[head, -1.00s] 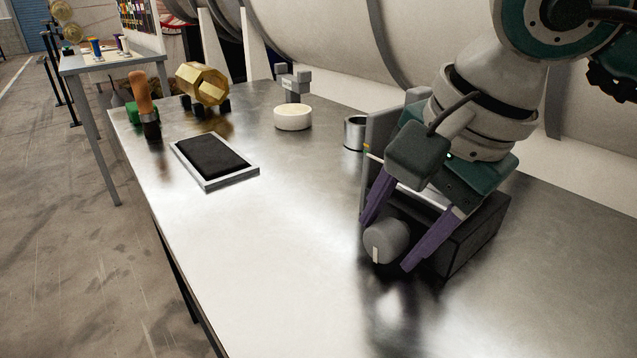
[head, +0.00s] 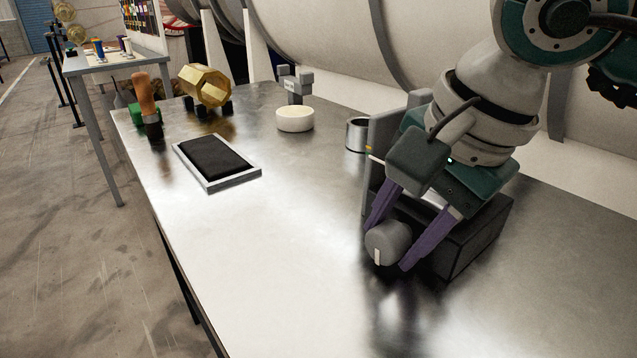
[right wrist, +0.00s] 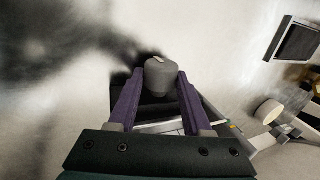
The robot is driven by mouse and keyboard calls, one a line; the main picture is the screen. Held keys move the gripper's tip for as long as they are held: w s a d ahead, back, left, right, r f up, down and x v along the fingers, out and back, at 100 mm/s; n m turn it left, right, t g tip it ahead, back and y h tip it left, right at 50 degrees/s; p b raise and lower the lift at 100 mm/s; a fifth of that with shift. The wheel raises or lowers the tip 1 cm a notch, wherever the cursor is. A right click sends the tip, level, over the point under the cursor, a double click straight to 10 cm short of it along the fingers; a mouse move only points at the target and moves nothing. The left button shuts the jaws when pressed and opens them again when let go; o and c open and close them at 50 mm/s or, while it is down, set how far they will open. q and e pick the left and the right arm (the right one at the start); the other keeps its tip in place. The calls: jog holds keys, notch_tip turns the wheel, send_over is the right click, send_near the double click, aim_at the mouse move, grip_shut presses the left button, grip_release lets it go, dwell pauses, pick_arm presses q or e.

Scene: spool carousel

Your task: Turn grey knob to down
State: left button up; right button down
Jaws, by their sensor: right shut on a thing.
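The grey knob (head: 388,241) sits on the front of a dark box (head: 478,240) on the metal table. A short white mark on the knob's face points down in the head view. My right gripper (head: 389,250) has its purple fingers on either side of the knob and is shut on it. In the right wrist view the knob (right wrist: 160,75) sits between the two purple fingertips (right wrist: 158,82). My left gripper is not in view.
A grey upright plate (head: 382,150) and a metal cup (head: 356,134) stand behind the knob. A white round piece (head: 295,120), a black-padded tray (head: 216,160), a brush (head: 149,108) and a brass hexagonal drum (head: 206,86) are farther left. The table's front left is clear.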

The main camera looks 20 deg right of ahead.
jog(key=shift+w+r, duration=0.1)
jog(key=shift+w+a+g+h, duration=0.15)
jog(key=shift+g+h, duration=0.15)
jog(key=shift+g, duration=0.7)
jog(key=shift+w+g+h+b, duration=0.1)
jog(key=shift+g+h+b, duration=0.2)
jog(key=shift+g+b, duration=0.25)
jog(key=shift+g+h+b, duration=0.3)
jog(key=shift+g+b, duration=0.55)
jog(key=shift+g, duration=0.2)
jog(key=shift+w+g+h+b, duration=0.1)
jog(key=shift+g+h+b, duration=0.2)
jog(key=shift+g+b, duration=0.45)
jog(key=c, duration=0.6)
grip_release()
